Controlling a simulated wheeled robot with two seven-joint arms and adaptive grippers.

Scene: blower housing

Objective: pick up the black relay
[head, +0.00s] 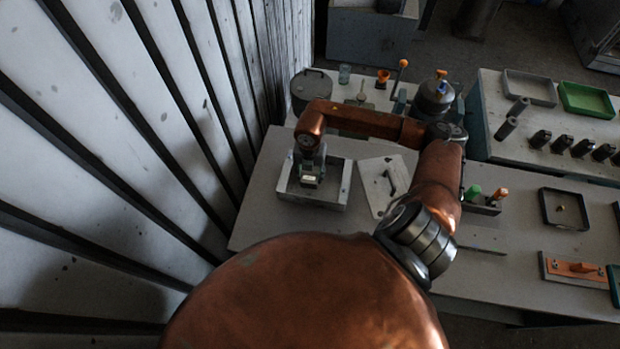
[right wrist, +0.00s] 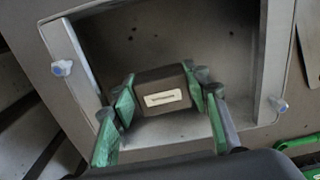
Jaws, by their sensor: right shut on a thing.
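The black relay (right wrist: 160,82) is a dark block with a white label on its face. It sits between the green-padded fingers of my right gripper (right wrist: 163,100), which is shut on it. In the head view the right gripper (head: 311,168) points down inside a grey open box (head: 345,184), and the relay's pale label (head: 310,179) shows just below it. The box walls also show in the right wrist view (right wrist: 72,58). I cannot tell whether the relay touches the box floor. My left gripper is not in view.
A light plate with a dark handle (head: 382,184) lies right of the box. A holder with green and orange handles (head: 482,203) is farther right. A pot (head: 433,98) and a dark canister (head: 311,88) stand behind. A slatted wall (head: 130,120) is close on the left.

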